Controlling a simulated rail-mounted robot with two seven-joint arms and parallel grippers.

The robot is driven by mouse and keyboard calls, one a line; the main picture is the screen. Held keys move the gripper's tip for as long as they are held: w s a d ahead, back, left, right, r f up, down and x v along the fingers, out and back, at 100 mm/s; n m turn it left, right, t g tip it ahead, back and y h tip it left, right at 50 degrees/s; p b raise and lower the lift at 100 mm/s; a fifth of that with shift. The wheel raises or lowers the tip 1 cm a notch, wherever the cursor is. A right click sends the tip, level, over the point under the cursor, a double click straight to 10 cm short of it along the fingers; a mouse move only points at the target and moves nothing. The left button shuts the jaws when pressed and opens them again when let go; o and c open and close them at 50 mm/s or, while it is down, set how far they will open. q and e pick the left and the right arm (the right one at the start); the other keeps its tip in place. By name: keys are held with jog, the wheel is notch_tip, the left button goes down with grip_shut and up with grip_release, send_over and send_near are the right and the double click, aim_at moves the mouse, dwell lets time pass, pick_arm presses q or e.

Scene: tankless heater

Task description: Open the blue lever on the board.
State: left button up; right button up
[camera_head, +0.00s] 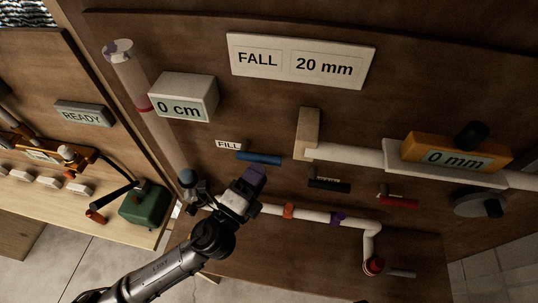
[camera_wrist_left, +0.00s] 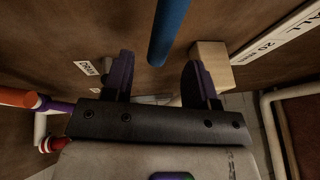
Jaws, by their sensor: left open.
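The blue lever (camera_head: 259,158) is a short bar lying nearly level on the brown board, beside the small FILL label (camera_head: 229,144). My left gripper (camera_head: 254,175) is just below it in the head view, its purple fingers pointing up toward the board. In the left wrist view, the blue lever (camera_wrist_left: 168,32) comes down from the top edge, and its end lies between the directions of the two spread fingertips (camera_wrist_left: 158,62). The gripper is open, with nothing held. Whether a finger touches the lever cannot be told. My right gripper is not in view.
A black lever (camera_head: 329,185) and a red lever (camera_head: 398,201) are to the right. A wooden block (camera_head: 307,133) stands right of the blue lever. A clear tube (camera_head: 142,97) is at left. A white pipe (camera_head: 319,215) runs below. Displays read 0 cm (camera_head: 184,97) and 0 mm (camera_head: 455,158).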

aim_at(269, 159)
pick_arm(q)
jog(key=shift+x, duration=2.6)
grip_shut()
